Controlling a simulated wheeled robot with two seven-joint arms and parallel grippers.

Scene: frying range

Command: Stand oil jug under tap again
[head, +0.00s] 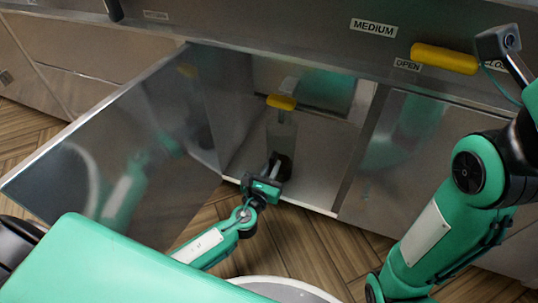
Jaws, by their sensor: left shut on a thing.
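The oil jug (282,135) is a tall grey shape inside the open cabinet, partly hidden by my gripper. A yellow piece (281,102) shows at its top; I cannot tell whether it belongs to the jug or the tap. A grey fitting (289,84) above it may be the tap. My left gripper (273,167) reaches into the cabinet opening and is shut on the jug's lower near side. Whether the jug's base touches the cabinet floor is hidden. My right arm comes in at the right, but its gripper does not show.
The steel cabinet door (130,150) stands open to the left of my left arm. The cabinet's front sill (308,202) edges the opening. A yellow lever handle (444,58) juts from the panel above right. A round white rim (290,287) stands on the wooden floor (310,250).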

